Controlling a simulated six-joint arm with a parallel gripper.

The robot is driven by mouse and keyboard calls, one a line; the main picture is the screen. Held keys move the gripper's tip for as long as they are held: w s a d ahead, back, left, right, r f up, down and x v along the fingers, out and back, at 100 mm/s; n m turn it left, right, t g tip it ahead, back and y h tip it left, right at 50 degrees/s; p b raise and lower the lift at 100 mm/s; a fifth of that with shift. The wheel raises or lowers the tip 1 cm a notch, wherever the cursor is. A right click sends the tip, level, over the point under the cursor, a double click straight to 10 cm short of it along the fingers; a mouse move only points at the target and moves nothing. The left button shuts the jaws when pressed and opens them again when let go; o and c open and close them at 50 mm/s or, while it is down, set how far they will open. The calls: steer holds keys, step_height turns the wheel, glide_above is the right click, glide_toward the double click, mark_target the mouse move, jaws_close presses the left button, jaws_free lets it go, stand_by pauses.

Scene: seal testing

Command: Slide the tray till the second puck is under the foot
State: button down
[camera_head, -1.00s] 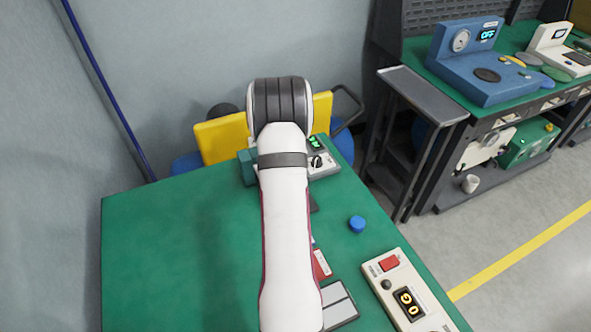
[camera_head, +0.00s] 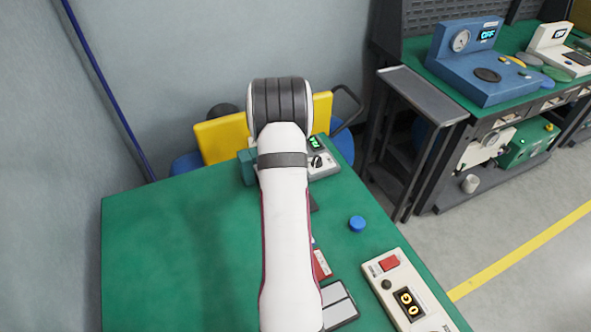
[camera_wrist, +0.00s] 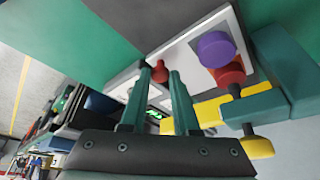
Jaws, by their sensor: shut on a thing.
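In the wrist view, the pale tray (camera_wrist: 187,50) lies on the green table top. A purple puck (camera_wrist: 214,48) sits on it, with a red puck (camera_wrist: 228,73) beside it. A teal block with an arm (camera_wrist: 262,106) reaches over from the right; a dark rod at its end stands near the red puck. I cannot tell whether the rod touches it. My gripper (camera_wrist: 159,76) has its two green fingers around a small red knob (camera_wrist: 159,72) by the tray's edge and is shut on it. In the head view my arm hides the tray, the pucks and my gripper.
In the head view, a grey device (camera_head: 320,163) with a knob and green display stands at the table's back edge. A blue cap (camera_head: 357,223), a red box (camera_head: 321,264) and a control box (camera_head: 408,295) are right of my arm. The table's left half is clear.

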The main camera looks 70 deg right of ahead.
steer(key=shift+w+d, duration=1.1)
steer(key=c, duration=0.7)
jaws_free()
steer(key=shift+o, duration=0.2)
steer(key=shift+r, duration=0.1)
steer(key=v, duration=1.5)
steer(key=shift+a+r, duration=0.25)
steer(key=shift+a, duration=0.05)
